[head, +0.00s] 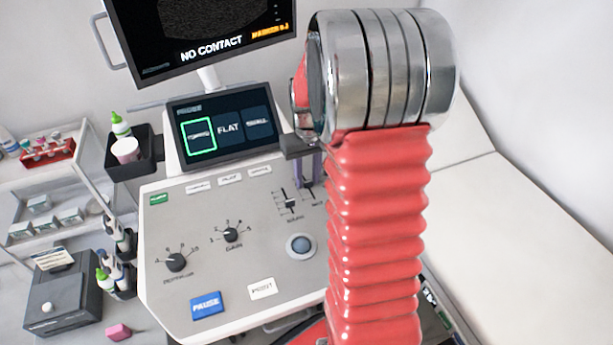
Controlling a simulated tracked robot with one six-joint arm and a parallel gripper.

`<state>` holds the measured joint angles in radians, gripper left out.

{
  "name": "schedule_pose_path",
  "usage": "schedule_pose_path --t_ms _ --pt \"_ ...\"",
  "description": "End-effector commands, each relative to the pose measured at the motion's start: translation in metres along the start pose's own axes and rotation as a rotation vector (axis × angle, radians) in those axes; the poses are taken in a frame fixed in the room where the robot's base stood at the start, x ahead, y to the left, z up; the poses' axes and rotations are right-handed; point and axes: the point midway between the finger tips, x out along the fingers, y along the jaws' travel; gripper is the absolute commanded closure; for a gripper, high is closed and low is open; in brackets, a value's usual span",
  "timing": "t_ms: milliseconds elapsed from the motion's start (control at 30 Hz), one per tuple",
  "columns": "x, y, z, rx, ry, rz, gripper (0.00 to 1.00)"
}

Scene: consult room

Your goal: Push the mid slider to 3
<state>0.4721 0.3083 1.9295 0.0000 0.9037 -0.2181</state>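The slider group is on the right part of the grey console panel (207,255). One slider with a black cap (290,204) shows clearly on a scale with tick marks. A second slider track (311,195) lies to its right, partly behind my gripper and arm; the small labels are too blurred to read surely. Any further slider is hidden behind my red arm. My gripper (308,182) points down over the upper end of the second track. Its fingers are small and partly covered, so I cannot tell their opening or whether they touch a cap.
A trackball (300,246) sits below the sliders. A touch screen (222,128) stands behind the panel, below a monitor (200,35). A white couch (530,240) is at right.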

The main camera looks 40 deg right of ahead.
Motion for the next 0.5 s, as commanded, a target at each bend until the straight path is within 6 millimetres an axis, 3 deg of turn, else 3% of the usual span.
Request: schedule_pose_path --t_ms 400,500 --pt "-0.0003 0.0 -0.0001 0.0 0.0 0.0 1.0" --pt "-0.0004 0.0 -0.0001 0.0 0.0 0.0 1.0"
